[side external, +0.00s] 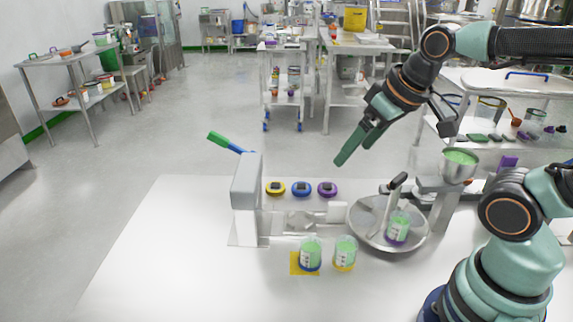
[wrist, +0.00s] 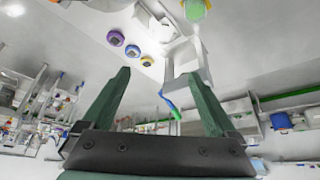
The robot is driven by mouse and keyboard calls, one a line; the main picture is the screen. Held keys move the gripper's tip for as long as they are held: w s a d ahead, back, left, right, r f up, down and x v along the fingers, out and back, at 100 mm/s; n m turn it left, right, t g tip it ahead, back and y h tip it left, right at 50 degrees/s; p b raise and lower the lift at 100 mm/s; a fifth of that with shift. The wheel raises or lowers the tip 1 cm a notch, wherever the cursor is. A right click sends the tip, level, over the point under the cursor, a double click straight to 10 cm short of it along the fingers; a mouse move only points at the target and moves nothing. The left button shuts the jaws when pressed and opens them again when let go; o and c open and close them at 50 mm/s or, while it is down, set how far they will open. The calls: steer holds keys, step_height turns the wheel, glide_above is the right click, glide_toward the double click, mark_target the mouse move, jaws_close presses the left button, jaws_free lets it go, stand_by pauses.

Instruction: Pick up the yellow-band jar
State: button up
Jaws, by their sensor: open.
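The yellow-band jar (side external: 345,253) stands upright on the white table in the side view, holding green contents. The blue-band jar (side external: 310,254) stands close to its left, on a yellow square (side external: 296,266). My gripper (side external: 352,156) is open and empty, high above the table and well behind the jars, fingers pointing down-left. In the wrist view my gripper (wrist: 155,75) has its fingers apart with nothing between them.
A purple-band jar (side external: 398,226) stands in a round metal pan (side external: 365,237). A grey upright device (side external: 246,190) with a green-and-blue handle is left of the yellow, blue and purple round pieces (side external: 301,188). The table's front left is clear.

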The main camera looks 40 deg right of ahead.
step_height(320, 180, down, 6)
steer(key=a+n+g, duration=0.1)
steer(key=n+g, duration=0.2)
steer(key=n, duration=0.4)
steer(key=n+g, duration=0.3)
steer(key=n, duration=0.4)
glide_above(346, 249)
steer(key=a, duration=0.3)
step_height(346, 249, down, 6)
steer(key=r, duration=0.1)
steer(key=shift+n, duration=0.3)
steer(key=f, duration=0.7)
steer(key=shift+s+d+f, duration=0.25)
steer(key=shift+s, duration=0.15)
steer(key=f, duration=0.3)
steer(key=shift+s+d+f, duration=0.1)
steer(key=shift+s+d, duration=0.1)
steer(key=shift+d, duration=0.2)
steer(key=shift+w+f, duration=0.1)
steer(key=shift+f, duration=0.9)
jaws_close()
